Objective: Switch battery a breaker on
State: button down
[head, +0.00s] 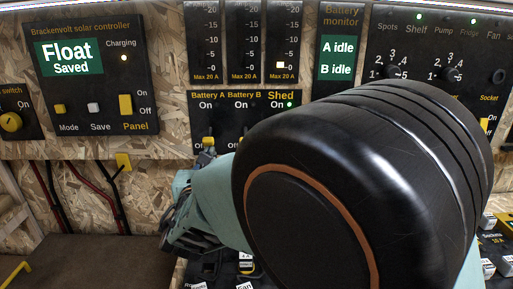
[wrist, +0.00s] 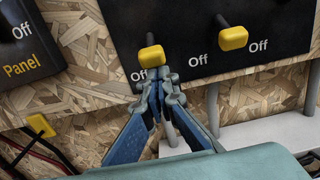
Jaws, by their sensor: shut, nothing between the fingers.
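The battery A breaker (head: 208,141) is a yellow-tipped lever at the left of the black breaker panel. Its lever is down by the Off label. In the wrist view the same yellow tip (wrist: 151,55) sits just above my gripper. My gripper (head: 206,157) is shut and empty, its fingertips together right under the lever in the wrist view (wrist: 169,80). I cannot tell whether they touch it. The battery monitor (head: 338,58) reads A idle and B idle.
The battery B breaker (wrist: 232,38) is close on the right, also at Off. My arm hides the shed breaker's lever in the head view; a green light shows by its On label. The solar controller (head: 92,75) is at the left. A yellow tab (wrist: 40,125) and cables are below.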

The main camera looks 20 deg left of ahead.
aim_at(209, 142)
jog(key=shift+s+d+r+g+h+p, duration=0.15)
jog(key=shift+r+g+p, duration=0.35)
jog(key=shift+p, duration=0.8)
jog(key=shift+s+r+g+h+p, duration=0.15)
jog(key=shift+r+g+p, duration=0.15)
jog(key=shift+r+p, duration=0.65)
jog(key=r+g+p, duration=0.1)
jog(key=p, duration=0.5)
jog(key=r+g+h+p, duration=0.1)
jog(key=g+p, duration=0.1)
jog(key=p, duration=0.5)
jog(key=shift+s+d+g, duration=0.1)
jog(key=shift+s+g, duration=0.1)
jog(key=shift+g, duration=0.1)
jog(key=shift+f+p, duration=0.1)
jog(key=shift+p, duration=0.3)
jog(key=shift+f+b, duration=0.35)
jog(key=shift+b, duration=0.1)
jog(key=shift+r, duration=0.15)
jog(key=shift+r+p, duration=0.5)
jog(key=shift+r, duration=0.2)
jog(key=shift+f, duration=0.1)
